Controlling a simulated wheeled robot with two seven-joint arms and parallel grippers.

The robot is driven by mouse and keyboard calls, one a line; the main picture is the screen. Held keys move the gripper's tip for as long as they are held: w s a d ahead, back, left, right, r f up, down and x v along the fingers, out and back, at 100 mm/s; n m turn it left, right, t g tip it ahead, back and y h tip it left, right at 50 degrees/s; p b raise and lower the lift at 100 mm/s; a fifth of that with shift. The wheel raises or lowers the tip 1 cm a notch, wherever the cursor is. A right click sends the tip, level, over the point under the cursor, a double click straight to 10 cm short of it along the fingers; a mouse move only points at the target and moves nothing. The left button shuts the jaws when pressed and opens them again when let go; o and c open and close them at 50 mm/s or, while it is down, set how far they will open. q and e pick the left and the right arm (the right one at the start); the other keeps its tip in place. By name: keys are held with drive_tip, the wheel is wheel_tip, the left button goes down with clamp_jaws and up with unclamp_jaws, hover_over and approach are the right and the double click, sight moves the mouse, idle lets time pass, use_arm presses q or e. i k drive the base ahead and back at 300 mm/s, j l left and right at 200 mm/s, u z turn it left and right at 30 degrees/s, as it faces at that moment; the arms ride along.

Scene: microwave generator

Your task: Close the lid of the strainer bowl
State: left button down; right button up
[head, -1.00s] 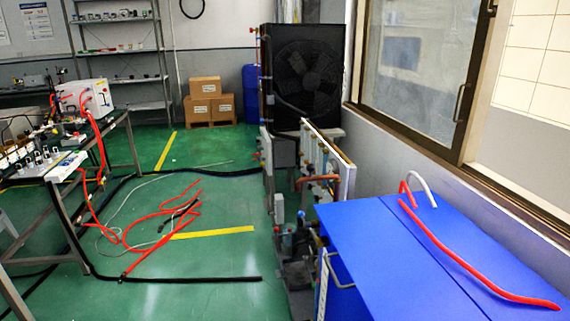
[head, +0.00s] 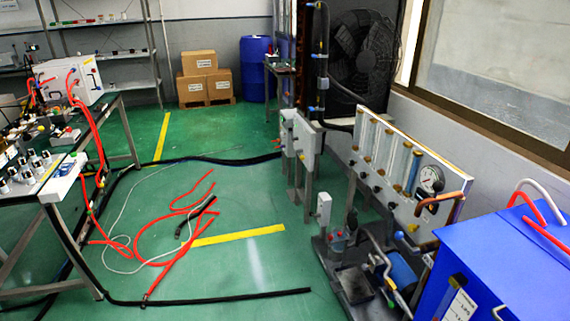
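I cannot make out a strainer bowl or its lid in the head view. A floor-standing skid with a pump and pipes (head: 385,270) stands right of centre, with a panel of clear tubes and a round gauge (head: 430,180) above it. Small fittings on the skid are too small to tell apart. Neither of my grippers is in view.
A blue cabinet (head: 480,255) with red and white hoses fills the lower right. A cluttered bench (head: 75,170) stands at the left. Red hoses (head: 165,235) and a black hose (head: 210,300) lie on the green floor. Cartons (head: 205,88) and a blue drum (head: 255,68) stand behind.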

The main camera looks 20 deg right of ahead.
sight(352, 222)
drive_tip(key=i+z, duration=0.35)
drive_tip(key=i, duration=0.2)
drive_tip(key=i+j+z, duration=0.2)
drive_tip(key=i+z, duration=0.15)
drive_tip(key=i, duration=0.2)
drive_tip(key=i+j+z, duration=0.35)
drive_tip(key=i, duration=0.15)
